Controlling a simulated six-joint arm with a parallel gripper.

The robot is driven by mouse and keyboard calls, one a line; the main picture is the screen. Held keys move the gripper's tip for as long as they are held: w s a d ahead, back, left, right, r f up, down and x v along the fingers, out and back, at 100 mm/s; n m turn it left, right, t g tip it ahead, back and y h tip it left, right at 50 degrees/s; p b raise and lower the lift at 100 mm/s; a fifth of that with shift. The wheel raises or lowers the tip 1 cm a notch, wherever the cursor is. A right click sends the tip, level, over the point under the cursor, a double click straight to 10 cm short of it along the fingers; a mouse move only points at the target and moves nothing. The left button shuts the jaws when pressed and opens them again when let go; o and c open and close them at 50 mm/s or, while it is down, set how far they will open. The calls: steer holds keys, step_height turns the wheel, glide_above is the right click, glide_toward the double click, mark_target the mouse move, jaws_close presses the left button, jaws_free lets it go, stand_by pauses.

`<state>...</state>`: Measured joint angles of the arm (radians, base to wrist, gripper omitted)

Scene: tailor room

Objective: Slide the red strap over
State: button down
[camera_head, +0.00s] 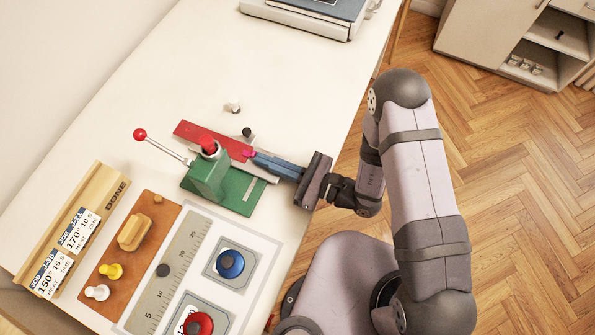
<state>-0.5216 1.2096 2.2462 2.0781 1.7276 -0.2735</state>
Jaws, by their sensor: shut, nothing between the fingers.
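The red strap (190,131) lies as a long flat band across the green press-like tool (230,190), running from upper left toward my gripper. The tool has a red knob on top and a lever with a red ball (140,134) at its left. My gripper (252,156) is shut, its fingertips at the right end of the strap close to the tool. I cannot tell whether the fingertips touch the strap.
A ruler mat (167,270) with blue and red round pieces lies in front. An orange board (125,250) with pegs and a wooden rack (97,195) marked DONE stand at left. A white machine (300,20) sits at the back. The table between is mostly clear.

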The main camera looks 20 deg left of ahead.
steer(key=d+b, duration=0.3)
steer(key=d, duration=0.9)
steer(key=shift+d, duration=0.2)
steer(key=shift+d+b, duration=0.35)
steer(key=shift+d, duration=0.45)
steer(key=shift+s+a, duration=0.1)
